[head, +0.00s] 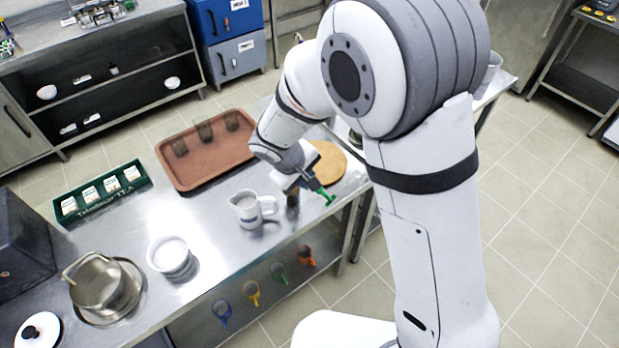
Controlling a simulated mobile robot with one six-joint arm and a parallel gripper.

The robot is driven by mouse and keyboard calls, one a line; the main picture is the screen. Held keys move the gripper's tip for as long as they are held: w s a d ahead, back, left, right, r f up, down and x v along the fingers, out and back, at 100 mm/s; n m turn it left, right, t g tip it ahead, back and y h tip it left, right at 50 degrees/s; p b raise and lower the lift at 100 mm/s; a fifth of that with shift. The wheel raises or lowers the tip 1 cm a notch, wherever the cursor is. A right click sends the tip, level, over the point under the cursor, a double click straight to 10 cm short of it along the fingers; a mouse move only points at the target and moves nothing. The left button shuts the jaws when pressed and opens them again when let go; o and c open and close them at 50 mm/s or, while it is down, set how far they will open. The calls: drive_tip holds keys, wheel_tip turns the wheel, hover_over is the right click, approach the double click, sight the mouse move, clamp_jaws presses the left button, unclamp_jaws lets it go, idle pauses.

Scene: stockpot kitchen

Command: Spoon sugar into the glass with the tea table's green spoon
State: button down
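My gripper (312,183) is over the steel table's right part, and a green piece (327,194) sticks out from it; this looks like the green spoon's handle, its other end hidden. The fingers seem closed on it. A small brown glass or jar (292,198) stands just below the gripper. A white bowl with white contents (170,256), possibly sugar, stands farther left. A green scoop-like utensil (278,272) hangs at the table's front edge.
A white pitcher (247,210) stands left of the gripper. A round wooden board (326,160) is behind it. A green tea box (103,192), a steel pot (97,281) and a white lid (38,331) are at left.

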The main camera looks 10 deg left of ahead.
drive_tip(key=shift+s+a+f+t+h+b, duration=0.2)
drive_tip(key=shift+t+h+b, duration=0.35)
drive_tip(key=shift+b, duration=0.75)
drive_tip(key=shift+s+a+f+t+h+b, duration=0.1)
drive_tip(key=shift+f+t+h+b, duration=0.2)
drive_tip(key=shift+t+b, duration=0.7)
drive_tip(key=t+h+b, duration=0.1)
drive_tip(key=b, duration=0.1)
drive_tip(key=t+h+b, duration=0.1)
drive_tip(key=b, duration=0.2)
drive_tip(key=shift+s+a+f, duration=0.15)
drive_tip(key=shift+s, duration=0.1)
drive_tip(key=shift+t+b, duration=0.25)
drive_tip(key=shift+b, duration=0.4)
drive_tip(key=t+h+b, duration=0.2)
drive_tip(key=t+b, duration=0.1)
drive_tip(key=b, duration=0.2)
drive_tip(key=s+f+t+h+b, duration=0.1)
drive_tip(key=t+h+b, duration=0.1)
drive_tip(key=b, duration=0.4)
drive_tip(key=a+f+t+h+b, duration=0.1)
drive_tip(key=t+h+b, duration=0.1)
drive_tip(key=b, duration=0.4)
drive_tip(key=shift+s+t+h, duration=0.2)
drive_tip(key=shift+t+h, duration=0.05)
drive_tip(key=shift+t, duration=0.55)
drive_tip(key=shift+r, duration=0.1)
drive_tip(key=shift+f+b, duration=0.4)
drive_tip(key=shift+b, duration=1.35)
